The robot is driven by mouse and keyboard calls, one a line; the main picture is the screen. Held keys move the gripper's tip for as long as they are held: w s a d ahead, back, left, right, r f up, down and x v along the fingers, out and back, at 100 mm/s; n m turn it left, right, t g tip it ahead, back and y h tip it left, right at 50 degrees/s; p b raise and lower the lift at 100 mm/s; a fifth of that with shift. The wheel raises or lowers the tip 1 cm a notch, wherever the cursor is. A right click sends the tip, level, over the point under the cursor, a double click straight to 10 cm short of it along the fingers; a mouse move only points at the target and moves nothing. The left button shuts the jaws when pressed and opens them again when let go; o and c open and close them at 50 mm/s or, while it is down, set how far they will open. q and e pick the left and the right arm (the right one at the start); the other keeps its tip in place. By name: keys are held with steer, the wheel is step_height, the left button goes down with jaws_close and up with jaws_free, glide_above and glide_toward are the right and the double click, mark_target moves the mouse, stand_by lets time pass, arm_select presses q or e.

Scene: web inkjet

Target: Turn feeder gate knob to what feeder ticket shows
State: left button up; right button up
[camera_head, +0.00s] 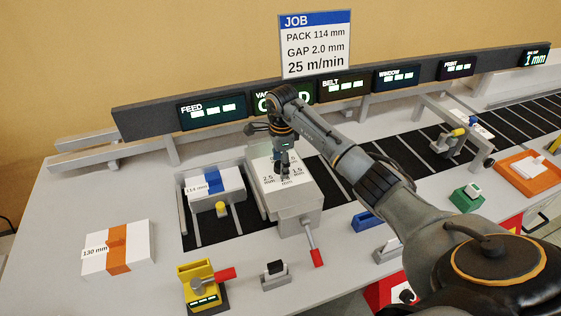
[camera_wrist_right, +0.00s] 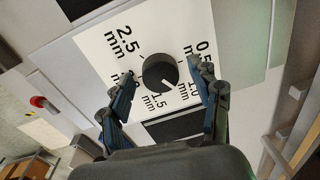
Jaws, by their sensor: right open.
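The dark round gate knob (camera_wrist_right: 160,72) sits on a white dial plate (camera_wrist_right: 100,40) in the right wrist view. Its white pointer line aims to the lower right, seemingly between the 1.0 and 1.5 mm marks. 2.5 mm is at upper left and 0.5 at upper right; the 2.0 mark is not readable there. My right gripper (camera_wrist_right: 160,71) is open, with one finger on each side of the knob; contact cannot be told. In the head view my right gripper (camera_head: 284,170) points down over the feeder's dial plate (camera_head: 268,167). My left gripper is not in view.
A JOB sign (camera_head: 316,45) reads PACK 114 mm, GAP 2.0 mm, 25 m/min. A 114 mm pack stack (camera_head: 213,185) lies left of the feeder and a 130 mm stack (camera_head: 118,248) farther left. A red-tipped lever (camera_head: 314,248) sticks out in front of the feeder.

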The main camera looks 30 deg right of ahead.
steer(key=c, duration=1.2)
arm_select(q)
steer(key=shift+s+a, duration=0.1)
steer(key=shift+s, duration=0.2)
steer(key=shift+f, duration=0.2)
arm_select(e)
steer(key=shift+m, duration=0.3)
